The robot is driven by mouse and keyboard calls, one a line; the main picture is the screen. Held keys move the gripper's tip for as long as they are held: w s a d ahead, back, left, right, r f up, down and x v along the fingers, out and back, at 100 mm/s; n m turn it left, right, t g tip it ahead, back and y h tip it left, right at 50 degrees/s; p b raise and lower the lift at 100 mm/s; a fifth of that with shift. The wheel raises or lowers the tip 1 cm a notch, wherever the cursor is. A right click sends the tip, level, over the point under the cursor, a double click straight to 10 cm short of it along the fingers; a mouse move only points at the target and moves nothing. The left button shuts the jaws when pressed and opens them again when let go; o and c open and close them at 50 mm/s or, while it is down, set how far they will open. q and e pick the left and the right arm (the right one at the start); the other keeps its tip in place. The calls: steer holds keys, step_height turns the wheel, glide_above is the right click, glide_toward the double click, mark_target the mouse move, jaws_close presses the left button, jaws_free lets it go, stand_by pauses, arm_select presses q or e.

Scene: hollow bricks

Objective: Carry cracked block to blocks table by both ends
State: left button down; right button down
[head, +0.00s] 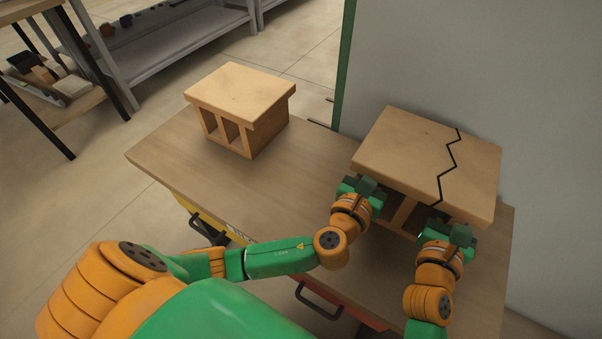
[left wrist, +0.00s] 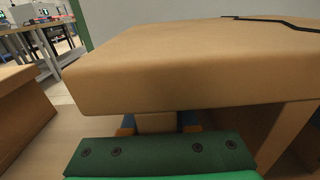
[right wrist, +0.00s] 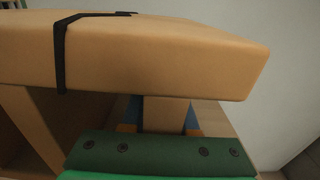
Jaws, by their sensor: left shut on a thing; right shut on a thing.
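The cracked block (head: 425,155) is a tan hollow brick with a black zigzag crack across its top, at the right end of the wooden table. My left gripper (head: 362,188) is shut on the upright wall at its left end, under the top slab (left wrist: 190,65). My right gripper (head: 447,232) is shut on the wall at its right end, under the slab (right wrist: 170,50); the crack's black line also runs down the slab's edge there. The fingertips are mostly hidden by the slab. I cannot tell whether the block's underside touches the table.
An uncracked hollow block (head: 240,90) stands at the left on the wooden table (head: 165,155), apart from the cracked one. A grey wall panel (head: 470,60) rises just behind the cracked block. Shelving (head: 160,45) stands far left. Bare table lies between the blocks.

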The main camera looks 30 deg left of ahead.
arm_select(q)
steer(key=shift+a+r, duration=0.1)
arm_select(e)
steer(key=shift+r, duration=0.1)
